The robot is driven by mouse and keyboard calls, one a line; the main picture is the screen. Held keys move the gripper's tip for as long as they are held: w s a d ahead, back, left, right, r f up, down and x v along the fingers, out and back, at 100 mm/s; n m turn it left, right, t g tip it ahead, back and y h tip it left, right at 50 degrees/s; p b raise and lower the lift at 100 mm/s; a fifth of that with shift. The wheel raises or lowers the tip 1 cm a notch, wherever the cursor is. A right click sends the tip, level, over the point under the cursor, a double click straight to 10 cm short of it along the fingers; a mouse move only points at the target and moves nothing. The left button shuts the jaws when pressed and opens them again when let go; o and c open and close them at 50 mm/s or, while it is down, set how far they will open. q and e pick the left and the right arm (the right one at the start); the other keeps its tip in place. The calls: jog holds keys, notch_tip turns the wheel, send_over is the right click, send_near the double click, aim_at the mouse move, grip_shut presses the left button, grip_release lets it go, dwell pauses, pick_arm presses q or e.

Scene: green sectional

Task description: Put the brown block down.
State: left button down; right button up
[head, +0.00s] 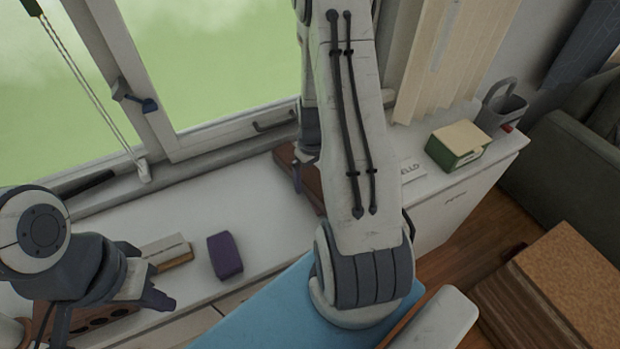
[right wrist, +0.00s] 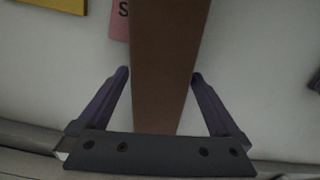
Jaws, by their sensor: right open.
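The brown block (right wrist: 162,60) shows in the right wrist view as a long brown piece between the two fingers of my right gripper (right wrist: 160,76). The fingers are apart, with a visible gap on each side of the block. In the head view the brown block (head: 312,186) lies at the back of the white surface, partly hidden by my right arm. My right gripper (head: 298,177) is mostly hidden there too. My left gripper (head: 150,285) is at the lower left of the head view, over the white surface, away from the brown block; its finger opening is unclear.
A purple block (head: 225,256) and a cream and tan block (head: 168,251) lie on the white surface (head: 245,215). A green box with a tan top (head: 458,144) stands at the right end. A window (head: 215,60) borders the back. A cardboard-coloured box (head: 570,275) is at lower right.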

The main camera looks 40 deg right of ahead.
jog(key=c, duration=1.3)
jog(key=shift+r, duration=0.1)
